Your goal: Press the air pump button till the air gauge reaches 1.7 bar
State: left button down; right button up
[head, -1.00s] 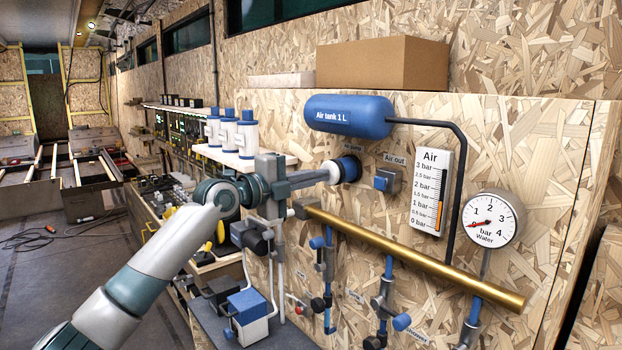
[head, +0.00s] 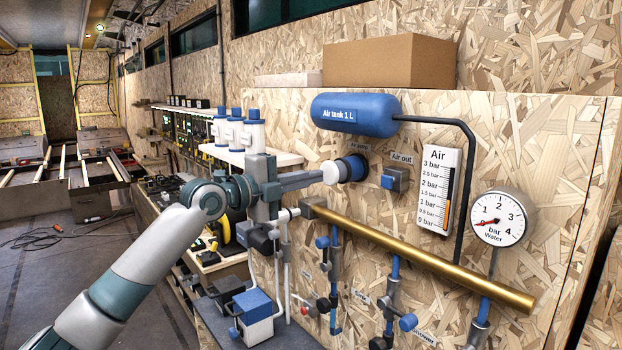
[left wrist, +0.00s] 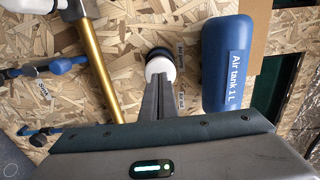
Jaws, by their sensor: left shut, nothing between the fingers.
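The air pump (head: 355,167) on the wall panel has a blue-and-black body and a white button (head: 331,172) that stands out from it. My left gripper (head: 321,176) is shut and empty, with its fingertips at the button's face; I cannot tell whether they touch. In the left wrist view the shut fingers (left wrist: 158,82) point at the white button (left wrist: 159,67). The air gauge (head: 438,190) has a vertical scale from 0 to 3 bar, and its orange column reaches to about 1 bar. My right gripper is in no view.
The blue air tank (head: 355,115) sits above the pump. The air out valve (head: 394,179) is just right of it. A brass pipe (head: 420,257) runs below, with a round water gauge (head: 498,217) at right. Shelves with white-and-blue filters (head: 235,134) stand left.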

pick_arm(q)
jog(key=shift+w+d, duration=0.1)
jog(key=shift+d, duration=0.05)
jog(key=shift+x, duration=1.6)
jog(key=shift+v, duration=1.8)
jog(key=shift+b, duration=0.3)
jog(key=b, duration=0.1)
send_near(327, 173)
jog(key=shift+s+a+f, duration=0.1)
jog(key=shift+s+a, duration=0.15)
jog(key=shift+a, duration=0.15)
